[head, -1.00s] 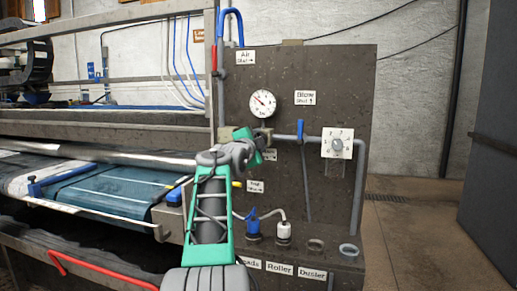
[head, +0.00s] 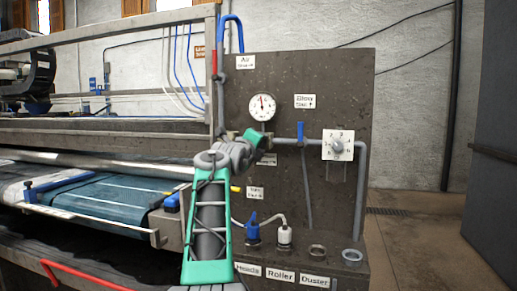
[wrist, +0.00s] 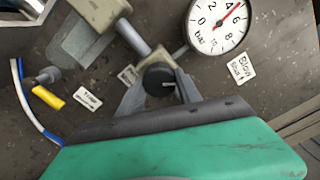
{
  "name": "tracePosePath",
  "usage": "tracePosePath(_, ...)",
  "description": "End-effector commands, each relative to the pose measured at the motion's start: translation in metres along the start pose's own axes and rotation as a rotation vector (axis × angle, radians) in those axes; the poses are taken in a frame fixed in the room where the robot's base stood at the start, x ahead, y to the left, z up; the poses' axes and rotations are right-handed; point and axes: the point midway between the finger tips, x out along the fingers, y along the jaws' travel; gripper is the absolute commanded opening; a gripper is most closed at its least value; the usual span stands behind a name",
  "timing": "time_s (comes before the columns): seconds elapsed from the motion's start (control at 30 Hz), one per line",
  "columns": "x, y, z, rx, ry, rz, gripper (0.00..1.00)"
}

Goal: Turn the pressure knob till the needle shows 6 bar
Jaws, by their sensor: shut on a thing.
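The black pressure knob (wrist: 159,77) with a pale mark is in the wrist view, on the end of a beige regulator body. My gripper (wrist: 160,90) is shut on it, a grey finger on each side. In the head view my gripper (head: 258,143) is at the panel below the gauge and hides the knob. The round white gauge (head: 262,107) shows its needle near upright, slightly left. In the wrist view the gauge (wrist: 219,22) is tilted and partly cut off; its red needle points between the 4 and the 6.
A dark panel (head: 345,90) carries the gauge, grey pipes and a blue-handled valve (head: 300,131). A white dial plate (head: 338,145) is to the right. Blue and white fittings (head: 284,235) stand on the ledge below. A conveyor (head: 100,210) is at the left; open floor is at the right.

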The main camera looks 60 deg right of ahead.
Motion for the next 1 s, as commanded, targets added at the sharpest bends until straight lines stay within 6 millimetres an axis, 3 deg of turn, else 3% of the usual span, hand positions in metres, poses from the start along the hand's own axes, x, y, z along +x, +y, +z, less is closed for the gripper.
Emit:
tracePosePath(0.3,0.0000,0.0007,0.0001,0.108,-0.001,0.000,0.01)
tracePosePath(0.77,0.0000,0.0002,0.0003,0.124,0.000,0.000,0.01)
tracePosePath(0.8,0.0000,0.0002,0.0003,0.124,0.000,0.000,0.42)
tracePosePath(1.0,0.0000,0.0002,0.0002,0.124,0.000,0.000,0.58)
